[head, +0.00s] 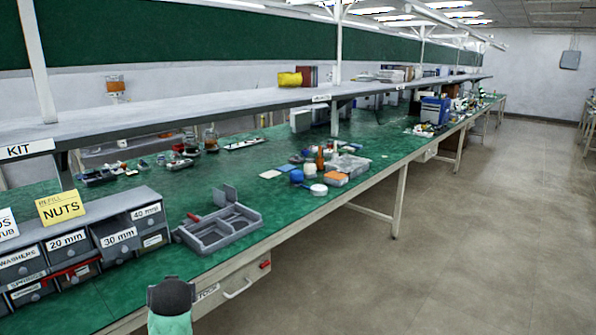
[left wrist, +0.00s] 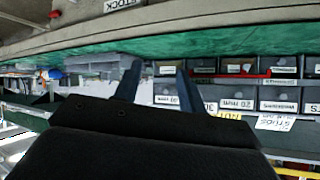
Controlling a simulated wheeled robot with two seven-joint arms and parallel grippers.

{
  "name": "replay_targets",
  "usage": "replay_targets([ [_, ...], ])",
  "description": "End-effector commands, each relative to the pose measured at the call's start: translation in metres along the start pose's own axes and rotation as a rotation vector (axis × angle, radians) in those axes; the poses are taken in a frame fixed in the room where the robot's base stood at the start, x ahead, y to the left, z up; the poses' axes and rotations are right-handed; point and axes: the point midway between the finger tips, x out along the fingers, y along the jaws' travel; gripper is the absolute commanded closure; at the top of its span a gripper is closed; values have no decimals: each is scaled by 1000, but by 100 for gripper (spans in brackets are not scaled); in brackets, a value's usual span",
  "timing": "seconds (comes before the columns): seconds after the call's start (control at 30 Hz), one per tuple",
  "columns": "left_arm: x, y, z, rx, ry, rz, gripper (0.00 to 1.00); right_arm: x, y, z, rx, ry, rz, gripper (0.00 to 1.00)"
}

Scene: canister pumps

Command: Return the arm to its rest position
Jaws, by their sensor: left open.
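My left gripper (left wrist: 160,66) shows in the left wrist view with its two dark fingers apart and nothing between them. That view looks upside down, with the bench edge at the top and the labelled drawers (left wrist: 238,103) beyond the fingers. The gripper appears clear of the bench and the drawers. In the head view a dark-capped, pale green part of my arm stands at the bottom, in front of the bench edge; no fingers can be made out there. My right gripper is in neither view.
The green bench (head: 225,180) carries a grey drawer unit (head: 82,240) at left and an open grey compartment box (head: 218,228). A bench drawer (head: 235,286) with a handle is below the edge. A shelf (head: 200,98) runs above. The floor (head: 450,240) at right is clear.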

Motion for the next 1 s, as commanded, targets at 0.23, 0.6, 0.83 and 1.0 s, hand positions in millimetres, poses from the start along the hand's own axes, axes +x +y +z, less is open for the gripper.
replay_targets([
  [0.23,-65,56,89,119,-150,257,59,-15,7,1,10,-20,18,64],
  [0.6,-161,96,228,240,-344,512,59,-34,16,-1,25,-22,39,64],
  [0.83,-208,95,309,293,-463,563,59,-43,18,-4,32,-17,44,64],
  [1.0,-236,86,371,325,-572,576,59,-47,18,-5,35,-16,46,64],
])
